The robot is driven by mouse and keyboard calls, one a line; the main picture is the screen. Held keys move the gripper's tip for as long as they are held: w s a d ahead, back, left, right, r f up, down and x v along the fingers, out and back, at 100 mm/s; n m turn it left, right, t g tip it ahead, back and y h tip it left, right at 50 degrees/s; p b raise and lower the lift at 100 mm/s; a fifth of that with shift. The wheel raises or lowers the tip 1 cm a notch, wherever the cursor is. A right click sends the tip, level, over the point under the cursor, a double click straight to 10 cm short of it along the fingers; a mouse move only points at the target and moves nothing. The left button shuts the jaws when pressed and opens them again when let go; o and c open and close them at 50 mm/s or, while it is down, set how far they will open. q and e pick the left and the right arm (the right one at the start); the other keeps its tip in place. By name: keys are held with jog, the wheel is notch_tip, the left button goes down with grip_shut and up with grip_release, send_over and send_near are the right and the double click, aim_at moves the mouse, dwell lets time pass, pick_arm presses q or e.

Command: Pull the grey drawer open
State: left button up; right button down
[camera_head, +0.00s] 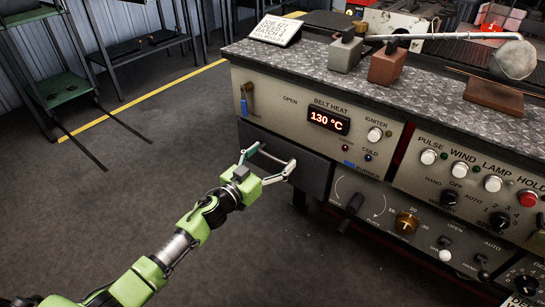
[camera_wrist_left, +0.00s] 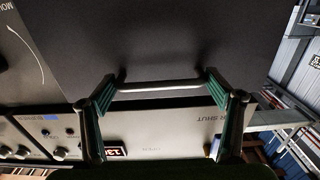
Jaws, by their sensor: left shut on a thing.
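The grey drawer (camera_head: 312,174) is a dark front set in the console below the belt heat panel. It fills much of the left wrist view (camera_wrist_left: 190,40). Its pale bar handle (camera_wrist_left: 160,87) runs across between my left gripper's fingers. My left gripper (camera_head: 270,157) is at the drawer front, its two fingers spread along the bar and shut on it, one at each end. In the left wrist view the gripper (camera_wrist_left: 161,84) has green-padded fingers. I cannot tell how far out the drawer stands. My right gripper is not in view.
The belt heat panel (camera_head: 285,103) with a 130 °C display sits directly above. A knob panel (camera_head: 375,208) is at the right of the drawer. Blocks (camera_head: 387,64) and a sign (camera_head: 275,30) stand on the worktop.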

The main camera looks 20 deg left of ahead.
pick_arm(q)
jog(key=shift+s, duration=0.4)
jog(key=p+v, duration=0.2)
jog(key=v, duration=0.1)
jog(key=shift+s+a, duration=0.1)
jog(key=shift+s, duration=0.1)
jog(key=shift+v, duration=0.85)
jog(key=p+v, duration=0.6)
jog(key=v, duration=0.8)
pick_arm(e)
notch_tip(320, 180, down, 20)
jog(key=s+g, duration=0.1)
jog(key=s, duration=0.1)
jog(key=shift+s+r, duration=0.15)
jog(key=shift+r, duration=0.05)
pick_arm(q)
jog(key=shift+s+r, duration=0.1)
jog(key=o, duration=1.3)
jog(key=shift+c, duration=0.2)
